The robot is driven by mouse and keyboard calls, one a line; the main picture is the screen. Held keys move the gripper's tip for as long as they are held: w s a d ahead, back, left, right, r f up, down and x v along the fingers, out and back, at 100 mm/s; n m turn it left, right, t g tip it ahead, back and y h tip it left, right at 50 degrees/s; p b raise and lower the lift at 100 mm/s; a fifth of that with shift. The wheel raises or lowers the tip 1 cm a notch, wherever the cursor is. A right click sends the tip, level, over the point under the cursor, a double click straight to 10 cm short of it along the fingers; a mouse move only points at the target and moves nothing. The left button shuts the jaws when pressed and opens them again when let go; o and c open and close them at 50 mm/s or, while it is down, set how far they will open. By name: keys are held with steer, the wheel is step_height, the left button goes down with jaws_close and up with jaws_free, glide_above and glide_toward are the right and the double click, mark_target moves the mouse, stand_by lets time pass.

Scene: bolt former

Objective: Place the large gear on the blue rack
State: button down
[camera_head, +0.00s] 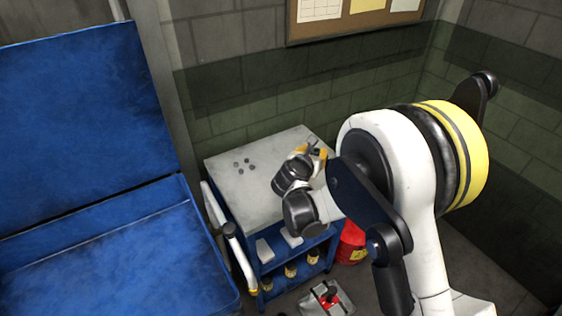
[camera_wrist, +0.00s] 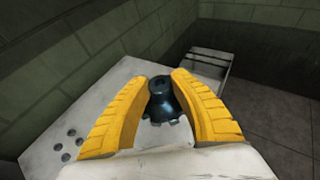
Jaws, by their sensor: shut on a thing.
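My gripper (camera_wrist: 160,84) has its two yellow fingers shut on a dark metal gear (camera_wrist: 161,100), which has a narrow round hub and a wider toothed base. In the head view my gripper (camera_head: 318,152) is over the far right part of a grey cart top (camera_head: 262,200). The gear's lower part is hidden behind the wrist housing, and I cannot tell whether it touches the cart top. A large blue rack-like structure (camera_head: 85,120) fills the left of the head view, with an upright panel and a lower tray-like section, apart from my gripper.
Several small dark round parts (camera_head: 243,166) lie on the cart's left side. The cart's blue lower shelves hold yellow-labelled containers (camera_head: 290,270). A red container (camera_head: 350,243) stands right of the cart. A grey box with a red part (camera_head: 327,298) is on the floor. Brick walls stand behind.

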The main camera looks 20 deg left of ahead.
steer(key=w+a+f+b, duration=0.1)
steer(key=w+a+f, duration=0.1)
steer(key=a, duration=0.1)
steer(key=w+a+f+b, duration=0.1)
steer(key=w+a+f, duration=0.1)
steer(key=a+f, duration=0.1)
steer(key=w+a+f+b, duration=0.1)
steer(key=w+a+f, duration=0.1)
steer(key=a, duration=0.3)
steer(key=shift+w+a+f, duration=0.2)
steer(key=shift+w+f, duration=0.15)
steer(key=shift+w, duration=0.1)
steer(key=shift+f+b, duration=0.7)
steer(key=shift+f, duration=1.25)
steer(key=shift+f, duration=0.2)
steer(key=c, duration=1.3)
jaws_free()
steer(key=shift+o, duration=0.5)
steer(key=shift+r, duration=0.15)
